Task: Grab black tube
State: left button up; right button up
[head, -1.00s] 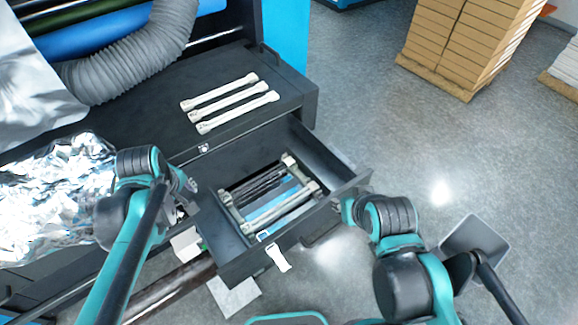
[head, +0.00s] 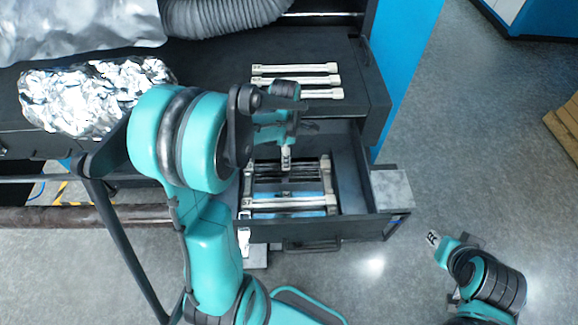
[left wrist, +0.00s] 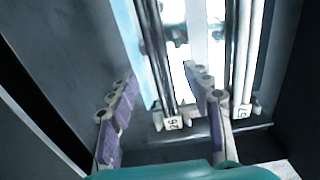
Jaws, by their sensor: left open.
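Black tubes (head: 305,170) lie side by side in an open drawer, in a holder with light end pieces. In the left wrist view, one dark tube (left wrist: 159,62) has an end tag that seems to read 26. My left gripper (head: 287,158) is over the drawer, pointing down. In the left wrist view its purple-padded fingers (left wrist: 160,108) are open, with the 26-tagged end appearing between them; I cannot tell whether they touch it. My right gripper (head: 434,239) is away at the right; its jaw state is unclear.
The open drawer's front wall (head: 300,230) and side walls surround the tubes. Several pale bars (head: 296,69) lie on the cabinet top above. Crumpled foil (head: 90,95) is at the left. The floor (head: 450,150) to the right is clear.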

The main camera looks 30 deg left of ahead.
pick_arm(q)
jog(key=f, duration=0.4)
jog(key=shift+w+d, duration=0.25)
jog(key=shift+d, duration=0.05)
jog(key=shift+a+f, duration=0.15)
jog(key=shift+f, duration=0.05)
jog(key=shift+s, duration=0.1)
grip_shut()
jog(key=shift+r, duration=0.2)
